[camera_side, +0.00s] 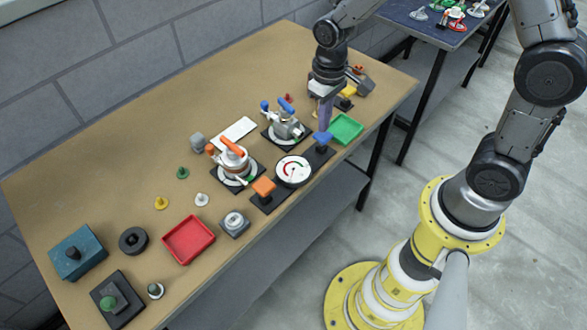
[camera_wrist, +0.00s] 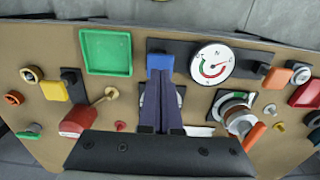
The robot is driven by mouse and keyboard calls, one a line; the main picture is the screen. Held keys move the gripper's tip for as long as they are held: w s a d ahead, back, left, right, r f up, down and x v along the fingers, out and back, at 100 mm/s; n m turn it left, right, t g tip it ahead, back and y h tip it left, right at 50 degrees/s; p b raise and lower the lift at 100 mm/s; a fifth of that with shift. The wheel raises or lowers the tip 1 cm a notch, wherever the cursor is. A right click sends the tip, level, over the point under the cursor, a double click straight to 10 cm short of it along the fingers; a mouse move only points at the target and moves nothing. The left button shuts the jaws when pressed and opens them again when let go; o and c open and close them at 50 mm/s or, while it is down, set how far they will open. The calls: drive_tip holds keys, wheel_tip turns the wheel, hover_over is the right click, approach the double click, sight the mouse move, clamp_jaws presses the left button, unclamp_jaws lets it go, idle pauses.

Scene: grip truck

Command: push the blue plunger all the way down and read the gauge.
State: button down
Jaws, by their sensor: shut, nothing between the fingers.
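The blue plunger (camera_side: 322,137) stands on a dark base near the table's front edge, between the round gauge and the green tray. Its blue top also shows in the wrist view (camera_wrist: 160,62). My gripper (camera_side: 325,124) is shut and empty, pointing down with its fingertips at or just above the blue top; I cannot tell whether they touch.
A green tray (camera_side: 345,129) lies right of the plunger. An orange plunger (camera_side: 263,187) stands left of the gauge. Clamp devices (camera_side: 285,125) with blue and orange (camera_side: 232,147) handles stand behind. A red tray (camera_side: 188,240) and several knobs lie left; the table's back left is clear.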

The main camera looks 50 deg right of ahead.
drive_tip(key=shift+f, duration=0.1)
drive_tip(key=shift+f, duration=1.95)
drive_tip(key=shift+r, duration=2.05)
drive_tip(key=shift+r, duration=0.1)
drive_tip(key=shift+r, duration=2.4)
